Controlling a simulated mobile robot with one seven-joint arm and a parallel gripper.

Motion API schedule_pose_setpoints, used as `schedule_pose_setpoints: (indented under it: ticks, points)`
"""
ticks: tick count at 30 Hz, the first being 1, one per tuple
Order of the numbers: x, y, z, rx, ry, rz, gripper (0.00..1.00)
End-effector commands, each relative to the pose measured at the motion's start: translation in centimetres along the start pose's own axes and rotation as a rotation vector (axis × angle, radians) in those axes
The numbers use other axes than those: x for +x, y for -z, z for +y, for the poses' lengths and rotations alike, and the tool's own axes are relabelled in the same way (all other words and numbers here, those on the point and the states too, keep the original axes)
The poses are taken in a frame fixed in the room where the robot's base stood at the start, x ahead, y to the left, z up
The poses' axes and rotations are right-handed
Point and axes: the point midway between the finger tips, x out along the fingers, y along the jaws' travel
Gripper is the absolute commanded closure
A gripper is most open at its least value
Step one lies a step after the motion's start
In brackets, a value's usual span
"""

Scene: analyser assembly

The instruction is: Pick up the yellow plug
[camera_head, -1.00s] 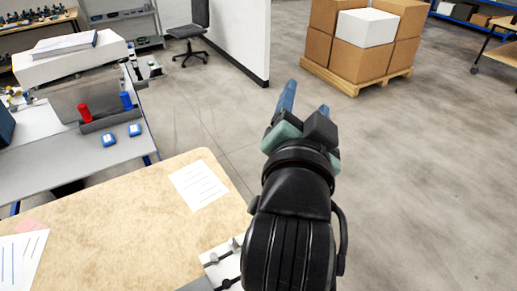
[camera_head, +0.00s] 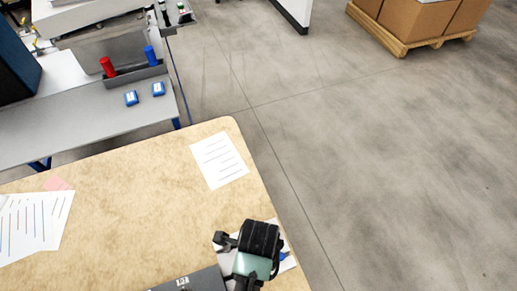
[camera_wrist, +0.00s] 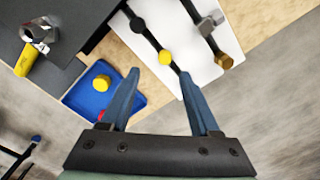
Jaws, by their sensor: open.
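In the wrist view a yellow round piece (camera_wrist: 166,58) shows at the end of a dark rod on a white plate (camera_wrist: 190,32). A second yellow, short cylinder (camera_wrist: 101,82) stands in a blue tray (camera_wrist: 78,99) left of my fingers. I cannot tell which one is the yellow plug. My gripper (camera_wrist: 160,73) is open, its two blue fingers apart with nothing held. The first yellow piece shows just beyond the gap between the fingertips; the tray cylinder is outside the left finger. In the head view my wrist (camera_head: 252,255) hides most of this area.
The wooden table (camera_head: 130,200) is mostly clear, with papers (camera_head: 219,160). Open floor lies to the right.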

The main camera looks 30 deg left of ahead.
Motion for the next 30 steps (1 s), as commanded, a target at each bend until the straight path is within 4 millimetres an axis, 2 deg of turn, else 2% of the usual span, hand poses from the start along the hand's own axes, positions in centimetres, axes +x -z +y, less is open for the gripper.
schedule_pose_setpoints:
  ticks: [3,8,19,28,29,30]
  points:
    - [1.1,0.0,0.0,0.0,0.001,0.0,0.37]
    - [1.9,-0.1,-0.2,-0.001,0.001,0.0,0.37]
    - [6.1,-0.3,-0.6,0.0,0.002,-0.001,0.37]
    - [6.5,-0.3,-0.6,0.0,0.004,-0.001,0.37]
    - [6.5,-0.3,-0.6,0.0,0.004,-0.001,0.39]
    - [6.5,-0.3,-0.6,0.0,0.004,-0.001,0.46]
